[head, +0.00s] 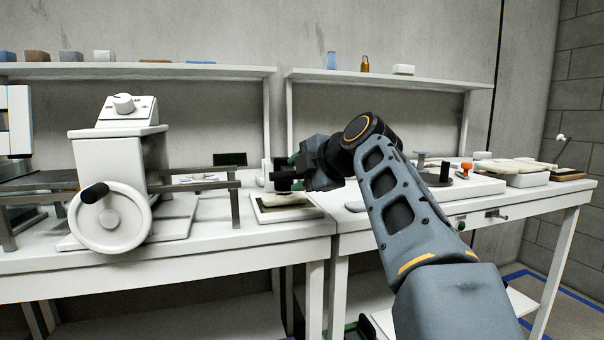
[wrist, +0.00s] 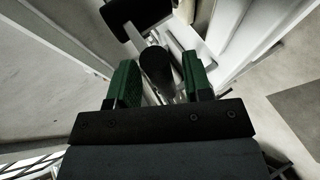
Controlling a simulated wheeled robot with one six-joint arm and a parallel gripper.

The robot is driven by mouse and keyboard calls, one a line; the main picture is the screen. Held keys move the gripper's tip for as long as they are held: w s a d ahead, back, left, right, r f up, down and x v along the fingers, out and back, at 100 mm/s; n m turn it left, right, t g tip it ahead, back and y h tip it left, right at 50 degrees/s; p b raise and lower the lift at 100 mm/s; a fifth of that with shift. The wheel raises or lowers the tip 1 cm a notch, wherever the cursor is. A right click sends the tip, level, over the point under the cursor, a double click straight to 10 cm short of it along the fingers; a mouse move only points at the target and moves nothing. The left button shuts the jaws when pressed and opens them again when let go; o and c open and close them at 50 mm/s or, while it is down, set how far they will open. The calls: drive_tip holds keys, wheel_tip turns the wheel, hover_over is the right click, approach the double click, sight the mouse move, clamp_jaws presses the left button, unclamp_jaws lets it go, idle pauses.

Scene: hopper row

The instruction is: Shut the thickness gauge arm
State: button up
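In the wrist view, my gripper (wrist: 159,72) has its two green fingers apart, one on each side of a dark round knob or handle end (wrist: 156,64). The knob lies between the fingers; a narrow gap shows on its right, and I cannot tell whether the left finger touches it. A pale bar runs from behind the knob, likely the gauge arm (wrist: 184,40). In the head view, my gripper (head: 285,176) is in front of a small white upright device (head: 266,170), probably the thickness gauge, mostly hidden. How far its arm is open cannot be told.
A dark-edged tray (head: 265,213) with a pale piece lies below my gripper. A white machine with a handwheel (head: 112,218) and metal rails stands to the left. Shelves (head: 380,80) run along the wall. Fixtures and pale slabs (head: 520,167) occupy the right bench.

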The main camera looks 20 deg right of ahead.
drive_tip(key=shift+r, duration=0.1)
drive_tip(key=p+v, duration=0.2)
drive_tip(key=v, duration=1.1)
drive_tip(key=shift+s+p, duration=0.35)
drive_tip(key=shift+p, duration=0.05)
drive_tip(key=shift+r, duration=0.1)
